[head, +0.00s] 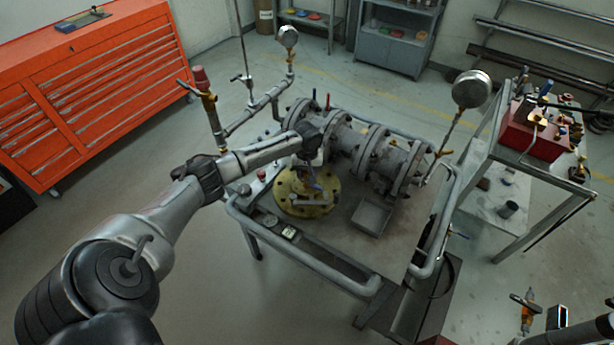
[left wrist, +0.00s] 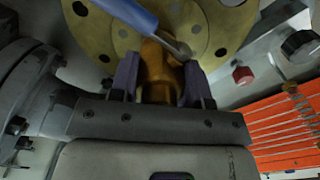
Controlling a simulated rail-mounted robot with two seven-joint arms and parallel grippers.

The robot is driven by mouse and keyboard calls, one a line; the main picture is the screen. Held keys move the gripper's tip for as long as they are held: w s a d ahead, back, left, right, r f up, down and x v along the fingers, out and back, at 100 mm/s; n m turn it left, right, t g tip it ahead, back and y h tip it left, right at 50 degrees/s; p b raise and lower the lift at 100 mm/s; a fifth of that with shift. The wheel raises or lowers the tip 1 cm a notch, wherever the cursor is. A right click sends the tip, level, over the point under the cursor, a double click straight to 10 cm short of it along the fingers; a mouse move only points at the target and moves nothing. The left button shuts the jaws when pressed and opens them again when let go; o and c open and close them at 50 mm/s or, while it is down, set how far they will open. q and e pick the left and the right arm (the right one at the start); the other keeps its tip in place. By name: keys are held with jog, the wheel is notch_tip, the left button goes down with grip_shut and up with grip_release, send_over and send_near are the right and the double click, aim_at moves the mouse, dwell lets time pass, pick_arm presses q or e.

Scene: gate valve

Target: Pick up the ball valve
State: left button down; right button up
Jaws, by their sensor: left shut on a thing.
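The ball valve (left wrist: 156,66) has a brass body and a blue lever handle (left wrist: 136,14). In the left wrist view it sits between the two fingers of my left gripper (left wrist: 160,88), which is shut on its body. In the head view my left gripper (head: 314,172) points down over the round yellow flange (head: 291,204) on the bench, and the valve is small and partly hidden there. The flange is close behind the valve in the left wrist view (left wrist: 222,22). I cannot tell whether the valve touches it. My right gripper is not in view.
A large grey flanged gate valve (head: 350,145) lies right behind the gripper. Bench pipe rails (head: 300,262), upright gauges (head: 472,89) and a small metal tray (head: 371,217) surround it. A red toolbox (head: 530,135) stands on the right cart; an orange tool cabinet (head: 90,95) is left.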

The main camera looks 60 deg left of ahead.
pick_arm(q)
jog(key=shift+r, duration=0.2)
notch_tip(320, 180, up, 4)
jog(key=shift+r+p, duration=0.1)
jog(key=shift+p, duration=0.2)
jog(key=w+d+r+p, duration=0.6)
jog(key=d+r, duration=0.3)
jog(key=r, duration=0.2)
jog(key=shift+w+p, duration=0.4)
jog(key=shift+w, duration=0.2)
dwell(0.7)
jog(key=shift+d+f, duration=0.1)
